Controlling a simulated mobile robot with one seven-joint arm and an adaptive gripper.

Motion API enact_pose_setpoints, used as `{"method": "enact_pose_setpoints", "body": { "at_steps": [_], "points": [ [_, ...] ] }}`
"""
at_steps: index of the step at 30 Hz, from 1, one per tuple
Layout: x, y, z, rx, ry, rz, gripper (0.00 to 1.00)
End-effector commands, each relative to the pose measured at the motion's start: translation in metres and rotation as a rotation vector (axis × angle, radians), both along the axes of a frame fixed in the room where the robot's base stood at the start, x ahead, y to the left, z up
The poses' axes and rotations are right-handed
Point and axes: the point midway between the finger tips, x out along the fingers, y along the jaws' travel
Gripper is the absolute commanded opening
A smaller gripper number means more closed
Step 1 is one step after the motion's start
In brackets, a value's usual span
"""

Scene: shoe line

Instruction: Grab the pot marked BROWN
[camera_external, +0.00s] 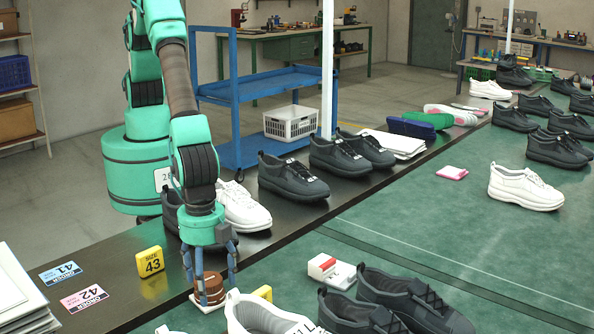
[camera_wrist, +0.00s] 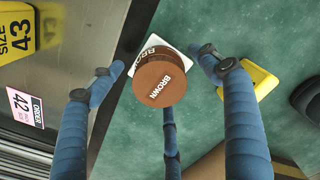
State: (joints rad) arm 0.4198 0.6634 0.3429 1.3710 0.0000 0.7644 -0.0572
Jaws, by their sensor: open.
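The brown round pot (camera_external: 213,288) stands on a small white card (camera_external: 199,302) near the front edge of the green surface. Its lid reads BROWN in the wrist view (camera_wrist: 161,84). My gripper (camera_external: 209,283) is above and around it, with blue fingers pointing down. In the wrist view my gripper (camera_wrist: 162,62) has its fingers spread, one left and one right of the pot, with gaps to it. A third finger shows below the pot there, partly hidden by it.
A yellow SIZE 43 block (camera_external: 150,262) stands to the left. Another yellow block (camera_external: 262,293) is close to the right of the pot. A white shoe (camera_external: 262,315) and dark shoes (camera_external: 410,300) lie to the right. A red and white item (camera_external: 331,270) lies behind.

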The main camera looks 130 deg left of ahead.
Motion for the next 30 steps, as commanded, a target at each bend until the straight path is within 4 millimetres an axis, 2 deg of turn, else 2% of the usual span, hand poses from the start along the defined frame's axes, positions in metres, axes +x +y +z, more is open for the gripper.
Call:
{"method": "enact_pose_setpoints", "body": {
  "at_steps": [10, 21, 30],
  "points": [
    [0.0000, 0.0000, 0.0001, 0.000, 0.000, 0.000, 0.75],
    [0.0001, 0.0001, 0.0001, 0.000, 0.000, 0.000, 0.01],
    [0.0010, -0.0004, 0.0026, -0.001, -0.003, 0.000, 0.00]
  ]
}}
